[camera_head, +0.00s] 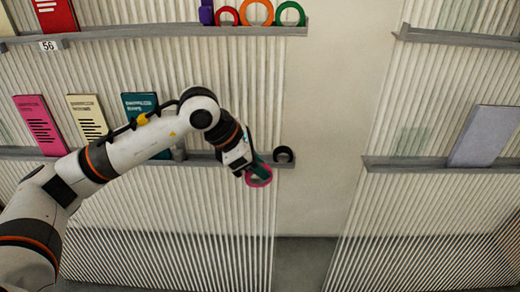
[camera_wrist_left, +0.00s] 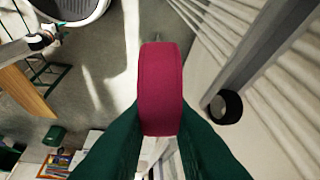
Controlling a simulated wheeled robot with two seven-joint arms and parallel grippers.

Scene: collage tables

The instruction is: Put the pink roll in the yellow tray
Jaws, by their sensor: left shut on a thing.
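The pink roll (camera_head: 259,176) is a ring of tape. My left gripper (camera_head: 254,166) is shut on it, in front of the right end of the lower left shelf. In the left wrist view the pink roll (camera_wrist_left: 161,88) sits between the two dark green fingers (camera_wrist_left: 160,130), its outer face towards the camera. My right gripper is in neither view. I see no yellow tray in either view.
A black roll (camera_head: 284,154) stands on the lower left shelf (camera_head: 210,159), just right of my gripper. Red, orange and green rolls (camera_head: 257,12) stand on the upper shelf. Booklets (camera_head: 42,124) lean at left. A grey panel (camera_head: 485,136) leans on the right shelf.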

